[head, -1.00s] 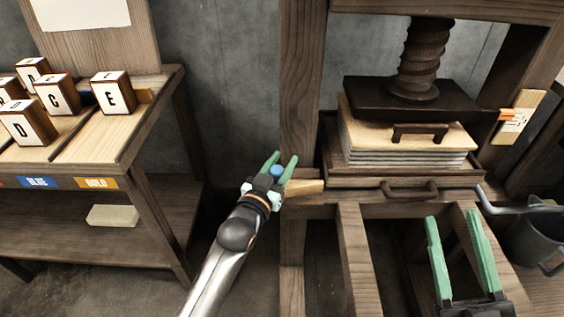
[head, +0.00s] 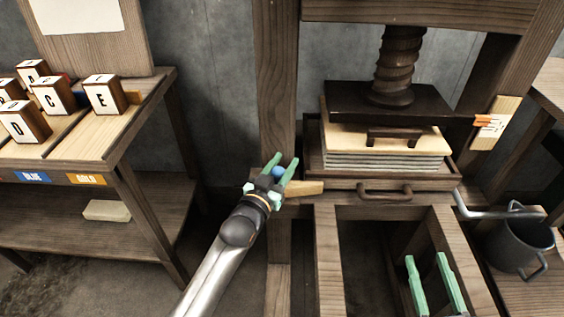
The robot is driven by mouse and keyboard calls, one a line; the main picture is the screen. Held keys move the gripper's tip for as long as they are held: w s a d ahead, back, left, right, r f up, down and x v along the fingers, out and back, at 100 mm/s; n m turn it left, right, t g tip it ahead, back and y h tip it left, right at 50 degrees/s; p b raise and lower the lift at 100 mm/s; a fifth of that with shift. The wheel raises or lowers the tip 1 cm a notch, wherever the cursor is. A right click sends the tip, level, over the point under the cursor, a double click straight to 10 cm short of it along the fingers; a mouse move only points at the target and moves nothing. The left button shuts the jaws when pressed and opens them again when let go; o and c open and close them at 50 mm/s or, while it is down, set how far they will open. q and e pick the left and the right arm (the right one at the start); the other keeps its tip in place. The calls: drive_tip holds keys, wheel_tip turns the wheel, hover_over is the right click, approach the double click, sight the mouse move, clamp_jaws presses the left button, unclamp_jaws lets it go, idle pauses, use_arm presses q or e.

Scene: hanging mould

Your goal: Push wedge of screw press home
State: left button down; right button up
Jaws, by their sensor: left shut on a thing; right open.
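The screw press has a dark wooden frame with a thick screw (head: 397,62) and a dark platen (head: 350,97) on a layered stack (head: 385,160). The stack sits in a tray (head: 440,186) with a handle on its front. The pale wooden wedge (head: 306,188) lies sideways at the tray's left front corner, by the left post (head: 277,90). My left gripper (head: 281,170) is at the wedge's left end, with a round blue part between its fingers. It is shut on the wedge; the exact contact is partly hidden. My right gripper (head: 429,262) is open and empty, low in front of the press.
A bench (head: 95,132) with lettered blocks (head: 105,93) and a lower shelf stands at the left. A grey metal can (head: 515,245) stands at the right. A pale plaque (head: 493,123) with orange marks is at the right post. The press's lower frame has an open gap.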

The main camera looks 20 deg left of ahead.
use_arm(q)
drive_tip(key=shift+w+d, duration=0.15)
drive_tip(key=shift+d, duration=0.5)
use_arm(e)
drive_tip(key=shift+d+f+g+h, duration=0.15)
drive_tip(key=shift+f+g, duration=0.05)
drive_tip(key=shift+f, duration=0.35)
drive_tip(key=shift+d+f+g+h, duration=0.15)
drive_tip(key=shift+f+g, duration=0.05)
drive_tip(key=shift+f, duration=0.35)
use_arm(q)
drive_tip(key=shift+c, duration=2.3)
unclamp_jaws()
drive_tip(key=shift+d, duration=0.1)
